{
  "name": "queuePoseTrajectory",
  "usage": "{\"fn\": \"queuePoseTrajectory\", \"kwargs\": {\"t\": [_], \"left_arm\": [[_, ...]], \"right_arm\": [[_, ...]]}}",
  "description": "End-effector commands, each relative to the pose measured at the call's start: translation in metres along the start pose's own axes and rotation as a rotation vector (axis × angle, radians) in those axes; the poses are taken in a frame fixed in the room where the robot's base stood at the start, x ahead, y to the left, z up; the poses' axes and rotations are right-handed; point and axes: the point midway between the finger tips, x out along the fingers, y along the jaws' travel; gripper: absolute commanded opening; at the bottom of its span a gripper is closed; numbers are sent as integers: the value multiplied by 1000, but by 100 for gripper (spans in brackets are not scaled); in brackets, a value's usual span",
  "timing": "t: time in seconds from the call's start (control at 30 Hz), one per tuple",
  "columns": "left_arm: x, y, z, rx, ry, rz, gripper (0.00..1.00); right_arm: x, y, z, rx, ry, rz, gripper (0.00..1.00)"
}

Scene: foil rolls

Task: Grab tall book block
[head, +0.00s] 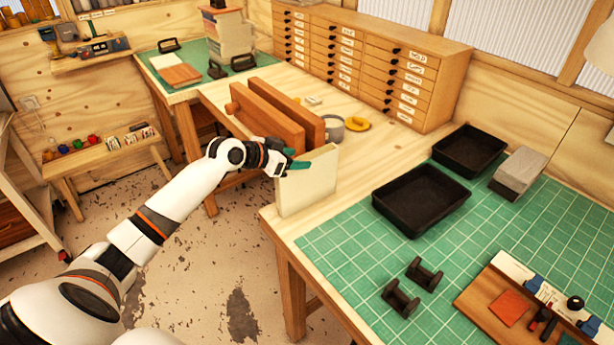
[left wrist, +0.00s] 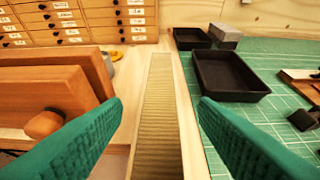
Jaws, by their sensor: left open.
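The tall book block (head: 308,185) is a cream, upright slab standing at the near edge of the wooden bench. In the left wrist view its ribbed edge (left wrist: 158,115) runs away from me between the two green fingers. My left gripper (head: 298,162) is open at the block's top, one finger on each side. In the left wrist view the left gripper (left wrist: 160,102) shows gaps between both fingers and the block. In the head view the near finger covers part of the block's top. My right gripper is not in view.
A wooden press (head: 268,120) with two upright boards stands just left of the block; a grey mug (head: 333,128) is behind it. Black trays (head: 421,199) and small black stands (head: 402,297) sit on the green mat (head: 345,243) to the right. Drawers (head: 365,62) line the back.

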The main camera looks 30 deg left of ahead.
Motion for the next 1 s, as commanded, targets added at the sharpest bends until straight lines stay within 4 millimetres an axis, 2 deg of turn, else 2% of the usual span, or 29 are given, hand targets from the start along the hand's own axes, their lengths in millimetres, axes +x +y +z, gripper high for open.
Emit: {"fn": "queuePoseTrajectory", "kwargs": {"t": [0.03,0.2,0.43,0.77,1.0], "left_arm": [[6,0,4,-5,-2,-1,54],[22,0,2,-1,-1,-1,54],[23,0,0,1,0,0,54],[23,0,0,0,0,0,1],[23,0,0,0,0,0,0]], "right_arm": [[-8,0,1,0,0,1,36],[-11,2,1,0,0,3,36],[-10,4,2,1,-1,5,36],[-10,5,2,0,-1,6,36],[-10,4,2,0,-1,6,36]]}}
